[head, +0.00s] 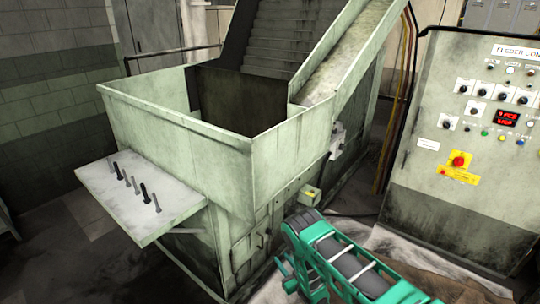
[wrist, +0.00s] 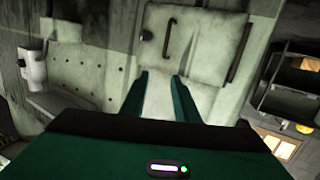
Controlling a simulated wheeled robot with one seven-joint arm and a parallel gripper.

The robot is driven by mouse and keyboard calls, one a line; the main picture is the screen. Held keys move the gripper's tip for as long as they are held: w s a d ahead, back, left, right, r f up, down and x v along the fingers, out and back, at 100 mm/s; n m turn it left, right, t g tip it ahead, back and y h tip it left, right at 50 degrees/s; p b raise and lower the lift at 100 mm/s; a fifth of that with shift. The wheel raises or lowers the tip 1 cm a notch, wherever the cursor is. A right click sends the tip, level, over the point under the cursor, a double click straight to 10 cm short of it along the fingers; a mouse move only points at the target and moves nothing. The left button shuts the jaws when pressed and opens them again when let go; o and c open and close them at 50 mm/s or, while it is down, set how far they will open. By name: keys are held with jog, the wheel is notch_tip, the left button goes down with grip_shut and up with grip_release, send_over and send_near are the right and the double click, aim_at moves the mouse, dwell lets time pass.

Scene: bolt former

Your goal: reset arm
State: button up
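My gripper (wrist: 159,77) shows in the wrist view as two dark green fingers reaching up from a green body. The fingers stand apart with a gap between them, and nothing is held. Beyond them is a pale, stained metal panel (wrist: 188,45) with dark handles; the fingers appear apart from it, though the distance is hard to judge.
A pale green hopper (head: 180,130) stands at centre-left, with several bolts (head: 143,193) upright on its side shelf (head: 100,190). The feeder control panel (head: 480,140) stands at right. Dark floor (head: 90,265) shows at lower left.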

jog(key=w+d+r+m+g+h, duration=0.1)
jog(key=w+d+r+m+h, duration=0.15)
jog(key=w+d+r, duration=0.45)
jog(key=w+d+r+m+h, duration=0.1)
jog(key=w+d+r+h, duration=0.4)
jog(key=r, duration=0.5)
jog(key=s+d+r+m+g+h, duration=0.1)
jog(key=s+d+r+m+g, duration=0.15)
jog(key=d+r, duration=0.6)
jog(key=s+d+r+m+g+h, duration=0.15)
jog(key=s+d+r, duration=0.25)
jog(key=d+r, duration=0.45)
jog(key=s+d+r+m+g, duration=0.1)
jog(key=s+d+r+g, duration=0.2)
jog(key=s, duration=0.4)
jog(key=s+d+r+m, duration=0.1)
jog(key=s+d+r, duration=0.35)
jog(key=s, duration=0.25)
jog(key=s+d+r+g, duration=0.2)
jog(key=s+r, duration=0.3)
jog(key=s, duration=0.2)
jog(key=s+a+r+m+g+y, duration=0.1)
jog(key=s+a+r+g, duration=0.1)
jog(key=s, duration=1.3)
jog(key=s+a+r+m+g+y, duration=0.1)
jog(key=s+r, duration=0.3)
jog(key=s, duration=1.2)
jog(key=shift+s+a+r+m+g, duration=0.2)
jog(key=shift+a+m+g, duration=0.2)
jog(key=shift+g, duration=0.4)
